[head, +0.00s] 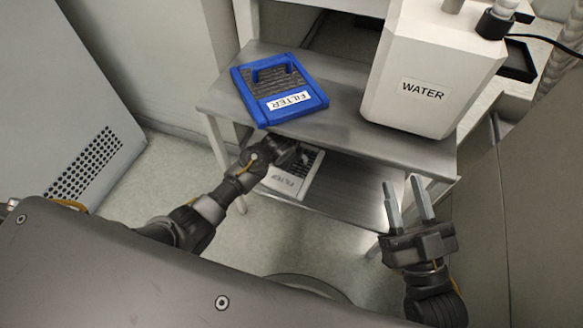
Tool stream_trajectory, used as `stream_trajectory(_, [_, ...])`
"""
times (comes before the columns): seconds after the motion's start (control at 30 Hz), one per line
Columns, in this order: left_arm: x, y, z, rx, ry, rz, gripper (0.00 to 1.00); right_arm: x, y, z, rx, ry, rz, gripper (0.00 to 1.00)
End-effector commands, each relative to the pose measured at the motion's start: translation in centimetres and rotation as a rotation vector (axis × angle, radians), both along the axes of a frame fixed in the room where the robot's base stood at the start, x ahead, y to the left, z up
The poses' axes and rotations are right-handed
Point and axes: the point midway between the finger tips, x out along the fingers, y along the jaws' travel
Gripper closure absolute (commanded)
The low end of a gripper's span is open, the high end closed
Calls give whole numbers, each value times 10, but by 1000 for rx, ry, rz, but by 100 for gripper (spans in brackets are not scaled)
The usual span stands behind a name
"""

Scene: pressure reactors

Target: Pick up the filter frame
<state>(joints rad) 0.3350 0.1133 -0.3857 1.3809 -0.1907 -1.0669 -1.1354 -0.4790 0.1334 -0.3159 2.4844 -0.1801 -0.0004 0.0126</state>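A blue filter frame (318,101) with a dark pleated middle, a blue handle and a white FILTER label lies at the left on the upper metal shelf. A second, pale filter piece (287,186) with a FILTER label lies on the lower shelf. My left gripper (296,150) is at the front edge of the upper shelf, over the pale filter's far part and below the blue frame in the picture. Its fingers are too dark and hidden to read. My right gripper (408,200) is open and empty, in front of the table's right side.
A white WATER tank (425,85) stands on the right of the metal table (345,128). A grey perforated cabinet (60,110) is at the left and a grey panel (510,220) at the right. The floor (275,235) before the table is clear.

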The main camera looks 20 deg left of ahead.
Motion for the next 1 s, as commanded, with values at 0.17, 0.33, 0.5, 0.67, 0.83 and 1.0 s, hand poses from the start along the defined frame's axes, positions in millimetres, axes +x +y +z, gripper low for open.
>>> stream_trajectory(0.17, [7, -1, -11, -1, -1, 1, 61, 0, -8, 9, 50, -86, -17, 64])
stream_trajectory(0.33, [8, -1, -11, 1, -1, 1, 61, -1, -9, 12, 58, -99, -21, 64])
stream_trajectory(0.5, [8, -1, -11, 0, -1, 0, 70, -1, -9, 12, 56, -98, -20, 64])
stream_trajectory(0.67, [7, -1, -11, 0, -1, 0, 91, -1, -9, 11, 56, -98, -20, 64])
stream_trajectory(0.83, [7, -1, -11, 0, -1, 0, 100, -1, -9, 12, 56, -98, -20, 64])
stream_trajectory(1.0, [8, -1, -11, 0, -1, 0, 100, -1, -9, 12, 56, -98, -20, 64])
